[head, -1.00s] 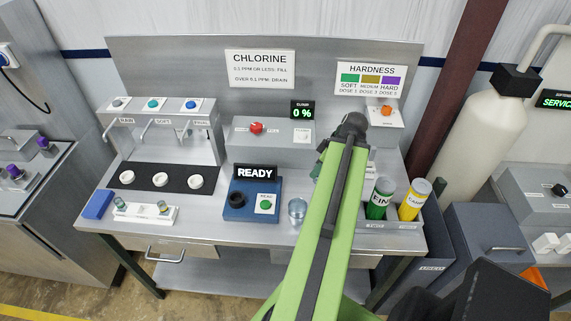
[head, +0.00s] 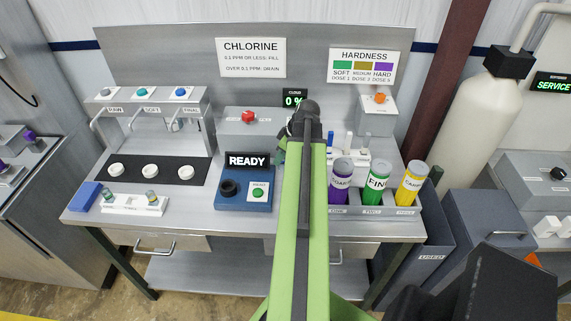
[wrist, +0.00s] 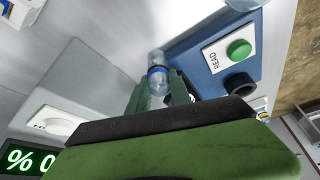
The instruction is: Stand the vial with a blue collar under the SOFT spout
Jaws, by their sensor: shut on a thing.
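The clear vial with a blue collar (wrist: 157,62) is between my green fingers in the wrist view. My gripper (wrist: 161,88) is shut on it. In the head view my gripper (head: 281,150) is mostly behind my arm, above the bench right of the READY reader, and the vial is hidden there. The SOFT spout (head: 138,122) is the middle of three spouts on the left dispenser, well left of my gripper. A white ring holder (head: 150,171) sits on the black mat below it.
The blue READY reader (head: 245,197) stands between the spouts and my arm. A white rack (head: 133,209) with vials and a blue block (head: 85,196) lie at the front left. Purple, green and yellow bottles (head: 376,185) stand in a tray at right.

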